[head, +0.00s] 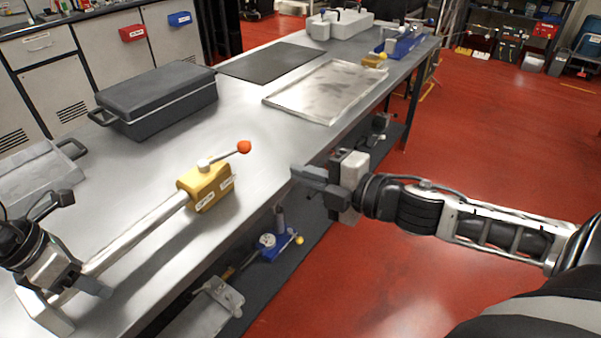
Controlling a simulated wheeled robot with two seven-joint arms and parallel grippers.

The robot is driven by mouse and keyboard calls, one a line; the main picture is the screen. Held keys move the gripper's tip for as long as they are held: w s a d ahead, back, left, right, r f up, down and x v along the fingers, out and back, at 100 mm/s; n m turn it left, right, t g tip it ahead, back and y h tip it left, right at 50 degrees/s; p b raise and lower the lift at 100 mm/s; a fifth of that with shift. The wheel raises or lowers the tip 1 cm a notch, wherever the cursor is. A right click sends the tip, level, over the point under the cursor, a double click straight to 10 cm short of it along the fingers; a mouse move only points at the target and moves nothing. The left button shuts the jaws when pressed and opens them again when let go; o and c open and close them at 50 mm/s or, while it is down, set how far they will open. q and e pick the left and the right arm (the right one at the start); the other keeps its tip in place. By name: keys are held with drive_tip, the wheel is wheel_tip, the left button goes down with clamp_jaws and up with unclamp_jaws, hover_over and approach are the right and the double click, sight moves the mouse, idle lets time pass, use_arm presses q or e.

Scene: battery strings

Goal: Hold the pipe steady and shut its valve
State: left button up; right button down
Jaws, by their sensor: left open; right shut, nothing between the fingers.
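The silver pipe (135,235) lies along the front of the steel bench, its near end by a metal bracket (48,312) at the lower left. The yellow valve body (203,186) sits at the pipe's far end, with a lever (225,156) ending in an orange ball (244,147) that points to the right. My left gripper (84,245) is open at the pipe's near part; I cannot tell whether its fingers touch the pipe. My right gripper (301,176) is shut and empty near the bench's front edge, right of the orange ball and apart from it.
A dark grey lidded case (160,97) stands behind the pipe. A black mat (268,62) and a metal tray (330,90) lie farther along the bench (262,120). A lower shelf holds a blue fitting (279,247). Bench surface around the orange ball is clear.

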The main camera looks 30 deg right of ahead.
use_arm(q)
drive_tip(key=v, duration=1.2)
drive_tip(key=shift+s+f, duration=0.1)
